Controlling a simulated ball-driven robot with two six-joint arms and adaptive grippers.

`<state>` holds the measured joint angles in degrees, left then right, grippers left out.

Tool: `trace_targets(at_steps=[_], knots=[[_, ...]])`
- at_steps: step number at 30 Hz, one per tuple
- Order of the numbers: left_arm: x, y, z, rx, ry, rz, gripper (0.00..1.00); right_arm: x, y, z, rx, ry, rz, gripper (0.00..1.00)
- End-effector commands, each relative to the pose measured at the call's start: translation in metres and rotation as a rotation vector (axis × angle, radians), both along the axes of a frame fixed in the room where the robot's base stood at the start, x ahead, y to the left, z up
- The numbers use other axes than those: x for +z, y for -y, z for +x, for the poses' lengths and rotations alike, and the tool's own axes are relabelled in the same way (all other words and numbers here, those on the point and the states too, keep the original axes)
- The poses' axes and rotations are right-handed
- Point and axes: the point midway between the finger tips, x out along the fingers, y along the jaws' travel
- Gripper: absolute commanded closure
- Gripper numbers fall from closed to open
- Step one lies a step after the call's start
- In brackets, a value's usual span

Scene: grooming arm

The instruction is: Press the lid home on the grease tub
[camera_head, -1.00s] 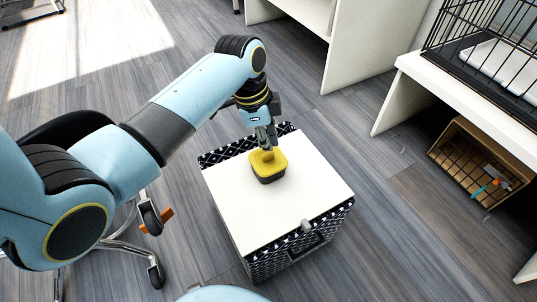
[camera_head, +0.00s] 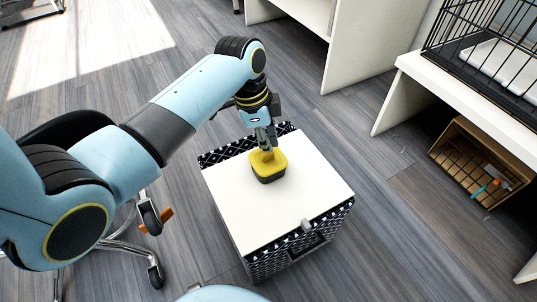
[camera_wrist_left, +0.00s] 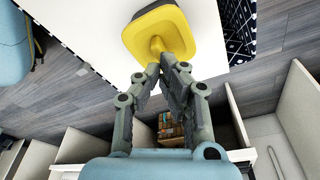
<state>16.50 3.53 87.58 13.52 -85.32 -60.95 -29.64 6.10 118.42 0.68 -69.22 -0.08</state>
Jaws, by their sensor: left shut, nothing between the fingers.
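The grease tub (camera_head: 271,179) is dark and stands on the white top of a patterned box. Its yellow lid (camera_head: 276,166) sits on top of it; I cannot tell whether the lid is fully seated. The lid also shows in the left wrist view (camera_wrist_left: 190,34), with a raised yellow middle part. My left gripper (camera_head: 267,148) points down at the lid, its fingertips at or touching the raised part. In the left wrist view the left gripper (camera_wrist_left: 163,62) has its fingertips together, with nothing between them. My right gripper is not in view.
The box's white top (camera_head: 310,190) is clear around the tub. A small grey piece (camera_head: 305,226) is at its front edge. A wooden crate (camera_head: 460,140) with several items stands under a white shelf at right, below a wire cage (camera_head: 500,35).

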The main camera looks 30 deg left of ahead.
Motion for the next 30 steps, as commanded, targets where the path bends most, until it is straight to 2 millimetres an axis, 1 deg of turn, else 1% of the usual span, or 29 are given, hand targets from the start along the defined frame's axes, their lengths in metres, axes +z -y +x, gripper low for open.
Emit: trace_targets(at_steps=[24, 30], knots=[[-0.017, 0.0, 0.0, 0.0, 0.0, 0.0, 1.0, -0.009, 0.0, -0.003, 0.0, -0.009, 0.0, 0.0], [-0.016, 0.0, 0.0, 0.0, 0.0, 0.0, 1.0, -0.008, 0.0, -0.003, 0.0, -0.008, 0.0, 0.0]])
